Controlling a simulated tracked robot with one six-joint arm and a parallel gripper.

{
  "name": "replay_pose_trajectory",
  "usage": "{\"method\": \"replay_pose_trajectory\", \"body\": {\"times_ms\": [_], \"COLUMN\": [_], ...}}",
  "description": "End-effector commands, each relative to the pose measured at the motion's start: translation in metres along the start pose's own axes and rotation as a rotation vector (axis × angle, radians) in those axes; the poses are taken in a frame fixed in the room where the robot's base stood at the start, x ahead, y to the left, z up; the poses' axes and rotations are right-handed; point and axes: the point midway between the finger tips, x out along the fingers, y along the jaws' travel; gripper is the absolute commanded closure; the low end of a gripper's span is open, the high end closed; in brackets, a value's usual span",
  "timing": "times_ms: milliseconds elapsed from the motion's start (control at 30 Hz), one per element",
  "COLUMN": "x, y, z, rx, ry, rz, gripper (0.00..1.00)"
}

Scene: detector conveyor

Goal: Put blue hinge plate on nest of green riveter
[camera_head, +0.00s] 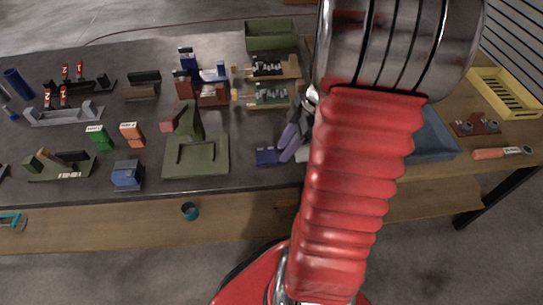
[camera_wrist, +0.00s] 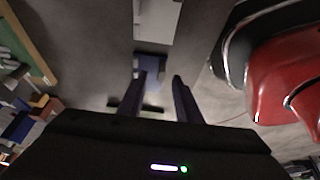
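A flat blue plate (camera_head: 267,157), which looks like the blue hinge plate, lies on the dark bench top. It also shows in the wrist view (camera_wrist: 150,64), beyond my fingertips, beside a light grey piece. My gripper (camera_wrist: 160,78) has its two fingers apart with nothing between them. In the head view my gripper (camera_head: 287,150) is low over the bench just right of the plate, partly hidden by my arm. An olive-green press (camera_head: 216,160), which looks like the green riveter, stands to the left. Its square recessed bed is empty.
A blue block-like device (camera_head: 127,175) and green and orange blocks (camera_head: 98,136) sit left of the press. Fixtures with small boards (camera_head: 268,96) stand behind the plate. A blue tray (camera_head: 432,140) lies right of my arm.

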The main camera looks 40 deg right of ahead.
Motion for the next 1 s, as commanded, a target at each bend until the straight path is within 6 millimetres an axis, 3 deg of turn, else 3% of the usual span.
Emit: {"method": "replay_pose_trajectory", "body": {"times_ms": [200,733,1000], "x": [0.021,0.022,0.022], "y": [0.0,0.0,0.0], "z": [0.0,0.0,0.0], "rx": [0.0,0.0,0.0], "ry": [0.001,0.0,0.0], "rz": [-0.002,0.0,0.0], "gripper": [0.69,0.69,0.86]}}
